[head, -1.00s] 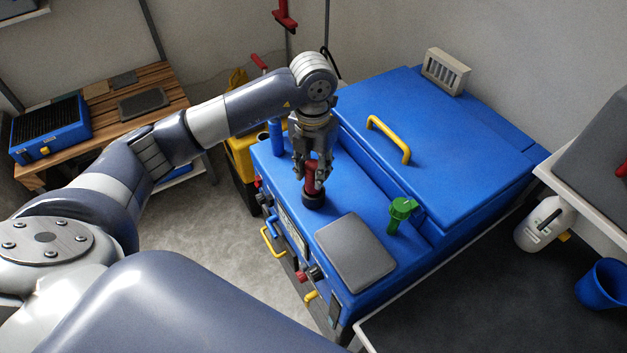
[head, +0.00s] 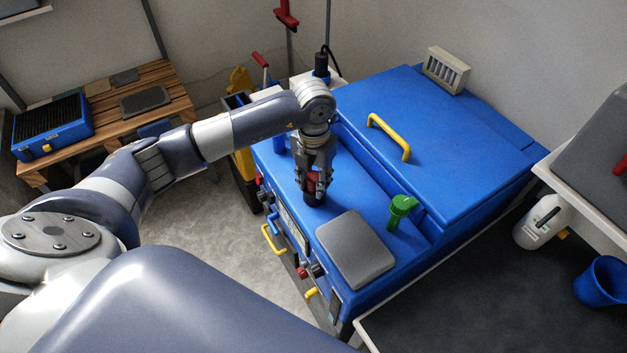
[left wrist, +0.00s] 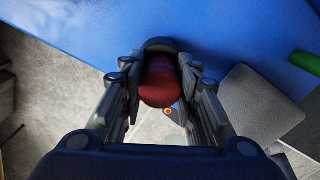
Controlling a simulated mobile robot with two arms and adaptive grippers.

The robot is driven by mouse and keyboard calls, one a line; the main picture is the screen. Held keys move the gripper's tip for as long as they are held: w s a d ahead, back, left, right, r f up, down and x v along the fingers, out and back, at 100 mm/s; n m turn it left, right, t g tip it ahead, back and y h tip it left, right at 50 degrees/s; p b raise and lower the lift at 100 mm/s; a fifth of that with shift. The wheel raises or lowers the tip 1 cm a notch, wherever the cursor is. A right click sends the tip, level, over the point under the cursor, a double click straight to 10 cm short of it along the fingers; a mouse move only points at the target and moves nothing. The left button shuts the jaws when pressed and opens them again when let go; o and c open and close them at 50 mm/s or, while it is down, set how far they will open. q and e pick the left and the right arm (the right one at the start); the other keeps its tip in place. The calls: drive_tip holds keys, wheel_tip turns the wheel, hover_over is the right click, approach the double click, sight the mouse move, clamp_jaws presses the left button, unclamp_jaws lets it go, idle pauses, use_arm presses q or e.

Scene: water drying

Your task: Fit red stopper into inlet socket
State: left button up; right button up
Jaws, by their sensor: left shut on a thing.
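The red stopper (head: 313,181) stands upright on the front ledge of the blue machine (head: 450,140). My left gripper (head: 314,184) points down and is shut on it; the fingers hide part of its sides. A black round collar (head: 312,198), seemingly the inlet socket, is directly below the stopper. In the left wrist view the red stopper (left wrist: 160,80) is between the two fingers, with the dark collar (left wrist: 160,44) at its far end. I cannot tell how deep the stopper sits in the collar. My right gripper is not in view.
A green stopper-like handle (head: 402,207) stands to the right on the ledge. A grey pad (head: 355,250) lies in front of it. A yellow handle (head: 388,137) rises from the machine's lid. A wooden bench (head: 170,105) is at the left, with floor between.

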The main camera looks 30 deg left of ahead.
use_arm(q)
drive_tip(key=shift+s+f, duration=0.4)
drive_tip(key=shift+f, duration=0.2)
drive_tip(key=o, duration=1)
drive_tip(key=shift+o, duration=0.4)
drive_tip(key=shift+w+f, duration=0.15)
drive_tip(key=shift+w+r+p, duration=0.1)
drive_tip(key=shift+r+p, duration=0.35)
drive_tip(key=shift+r, duration=0.05)
drive_tip(key=r+b, duration=0.3)
drive_tip(key=r, duration=0.8)
drive_tip(key=shift+w+r, duration=0.15)
drive_tip(key=shift+w, duration=0.05)
drive_tip(key=shift+r, duration=0.7)
drive_tip(key=shift+s, duration=0.1)
